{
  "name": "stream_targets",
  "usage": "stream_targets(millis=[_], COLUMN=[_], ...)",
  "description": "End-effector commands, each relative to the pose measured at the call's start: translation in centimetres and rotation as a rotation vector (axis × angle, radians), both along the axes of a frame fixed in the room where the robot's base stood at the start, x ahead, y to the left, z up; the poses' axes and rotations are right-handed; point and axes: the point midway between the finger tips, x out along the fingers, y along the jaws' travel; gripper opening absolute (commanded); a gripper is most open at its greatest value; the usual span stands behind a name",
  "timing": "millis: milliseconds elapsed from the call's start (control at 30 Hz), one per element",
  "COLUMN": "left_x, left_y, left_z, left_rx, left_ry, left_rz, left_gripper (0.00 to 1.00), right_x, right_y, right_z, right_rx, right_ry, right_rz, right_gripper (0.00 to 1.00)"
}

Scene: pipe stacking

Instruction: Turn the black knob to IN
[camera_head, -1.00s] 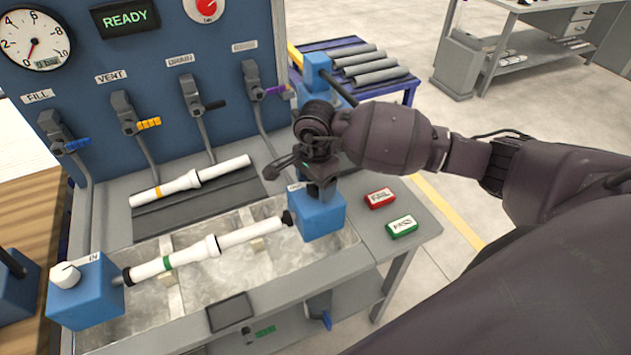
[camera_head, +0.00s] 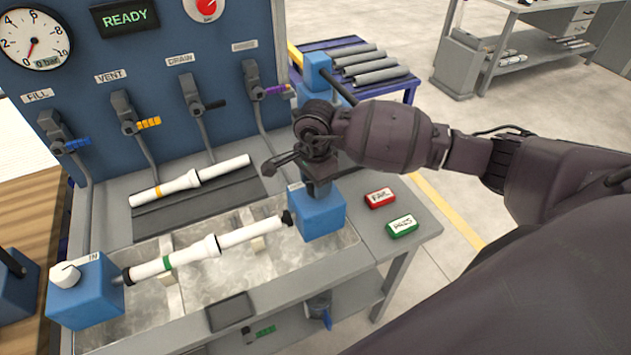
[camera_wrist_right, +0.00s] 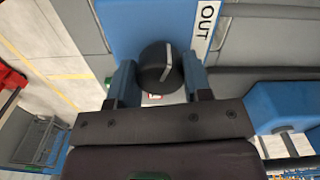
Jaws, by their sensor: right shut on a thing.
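The black knob (camera_wrist_right: 158,67) sits on the right blue block (camera_head: 318,216). In the right wrist view it stands between the two fingers, and its pale pointer line runs up and slightly right. A white label reading OUT (camera_wrist_right: 206,28) lies just right of the knob's top. My right gripper (camera_wrist_right: 157,84) is shut on the knob; it also shows from above in the head view (camera_head: 320,186), where it hides the knob. My left gripper is not in view.
A left blue block (camera_head: 92,300) carries a white knob (camera_head: 66,275) and an IN label. A white pipe (camera_head: 190,255) spans the trough between the blocks. A red box (camera_head: 380,198) and a green box (camera_head: 402,227) lie right of my gripper. Another white pipe (camera_head: 220,173) lies behind.

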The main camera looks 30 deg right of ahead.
Motion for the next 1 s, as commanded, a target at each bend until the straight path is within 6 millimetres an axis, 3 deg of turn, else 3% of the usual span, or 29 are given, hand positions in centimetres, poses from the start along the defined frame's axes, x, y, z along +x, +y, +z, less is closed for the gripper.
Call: stream_targets(millis=[1000], left_x=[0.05], left_y=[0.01], left_z=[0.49], left_rx=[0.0], left_ry=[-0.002], left_rz=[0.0], left_gripper=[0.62], right_x=[0.08], right_y=[-0.04], right_z=[0.16], right_rx=[-0.001], right_ry=[-0.001], right_rz=[-0.931], right_gripper=[0.22])
